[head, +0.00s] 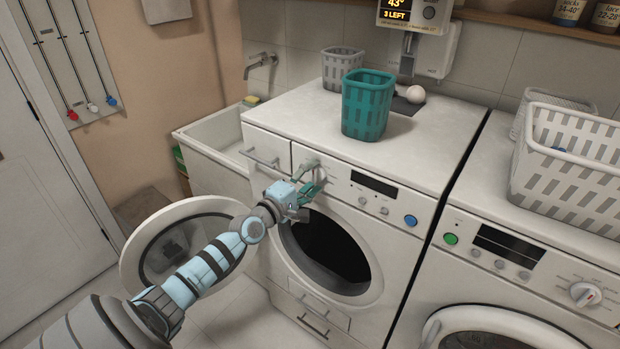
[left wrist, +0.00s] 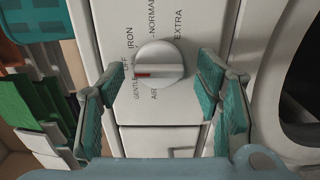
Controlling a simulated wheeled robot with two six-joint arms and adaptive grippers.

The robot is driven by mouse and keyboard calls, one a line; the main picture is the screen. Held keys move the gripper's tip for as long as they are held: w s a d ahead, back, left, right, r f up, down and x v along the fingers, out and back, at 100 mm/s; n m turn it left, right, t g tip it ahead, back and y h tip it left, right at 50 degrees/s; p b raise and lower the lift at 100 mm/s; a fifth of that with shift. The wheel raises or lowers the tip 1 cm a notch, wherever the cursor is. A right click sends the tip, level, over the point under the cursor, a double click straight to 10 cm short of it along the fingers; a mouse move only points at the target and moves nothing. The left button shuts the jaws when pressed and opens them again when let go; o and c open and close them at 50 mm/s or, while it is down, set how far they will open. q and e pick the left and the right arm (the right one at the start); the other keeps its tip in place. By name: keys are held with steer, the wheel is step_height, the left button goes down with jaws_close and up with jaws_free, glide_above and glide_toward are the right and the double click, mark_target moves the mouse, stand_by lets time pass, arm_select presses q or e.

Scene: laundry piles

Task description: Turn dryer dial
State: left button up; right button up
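The dryer dial (left wrist: 160,66) is a round silver knob with a raised bar across it, in the left wrist view. Its red mark is at the left end, near the OFF and GENTLE labels. IRON, NORMAL, EXTRA and AIR are printed around it. My left gripper (head: 309,184) is at the control panel of the white machine with the open door (head: 330,248). In the left wrist view its teal-padded fingers are apart, one on each side of the dial, with visible gaps. In the head view the gripper largely hides the dial. My right gripper is not in view.
The round door (head: 190,243) stands open on the left, beside my left arm. A teal basket (head: 367,104), a grey basket (head: 343,69) and a white ball (head: 415,94) are on top. A second machine (head: 515,270) stands right, bearing a white laundry basket (head: 570,170).

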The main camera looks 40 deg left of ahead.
arm_select(q)
steer(key=m, duration=0.6)
steer(key=shift+b, duration=0.3)
steer(key=m, duration=0.4)
steer(key=m+b, duration=0.1)
steer(key=m, duration=0.4)
steer(key=shift+d, duration=0.1)
steer(key=s+r+m+p, duration=0.1)
steer(key=p, duration=0.2)
steer(key=shift+s+p, duration=0.3)
steer(key=shift+s, duration=0.1)
steer(key=s+p, duration=0.5)
steer(key=s, duration=0.7)
steer(key=s+f+g+y+b, duration=0.1)
steer(key=s+f+g, duration=0.2)
steer(key=f, duration=1.1)
steer(key=s+f+g+b, duration=0.2)
steer(key=s+f+g, duration=0.2)
steer(key=s+f, duration=0.5)
step_height(320, 180, down, 7)
steer(key=shift+a+r+m+y, duration=0.2)
steer(key=shift+m+y, duration=0.1)
steer(key=shift+y, duration=0.1)
